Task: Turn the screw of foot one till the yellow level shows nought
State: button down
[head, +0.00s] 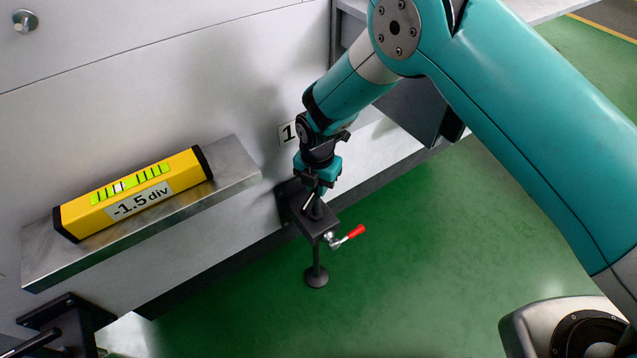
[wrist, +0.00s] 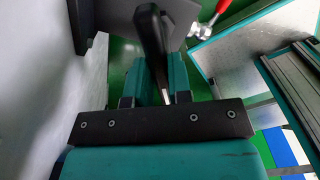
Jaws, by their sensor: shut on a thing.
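The yellow level (head: 80,216) lies on a grey steel ledge (head: 236,171) at the left of the head view. Its plate reads -1.5 div, and its pale bubble sits left of the vial's middle. Foot one is a black bracket (head: 318,224) with a screw and round pad (head: 316,279) on the floor, beside the label 1 (head: 287,134). My gripper (head: 315,190) points down over this bracket. In the wrist view its teal fingers (wrist: 155,88) are shut on the dark bar of the screw (wrist: 152,38). The screw's top is partly hidden by my gripper.
A red-handled lever (head: 350,236) sticks out from foot one's bracket, close to my gripper. Another black foot bracket (head: 62,309) is at the lower left. The grey machine wall (head: 190,100) stands close behind. The green floor (head: 430,270) in front is clear.

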jog(key=shift+w+r, duration=0.15)
jog(key=shift+w, duration=0.1)
jog(key=c, duration=1)
grip_release()
jog(key=shift+d, duration=0.1)
jog(key=shift+c, duration=0.2)
jog(key=shift+s, duration=0.1)
notch_tip(320, 180, up, 17)
jog(key=p, duration=0.2)
jog(key=shift+r, duration=0.15)
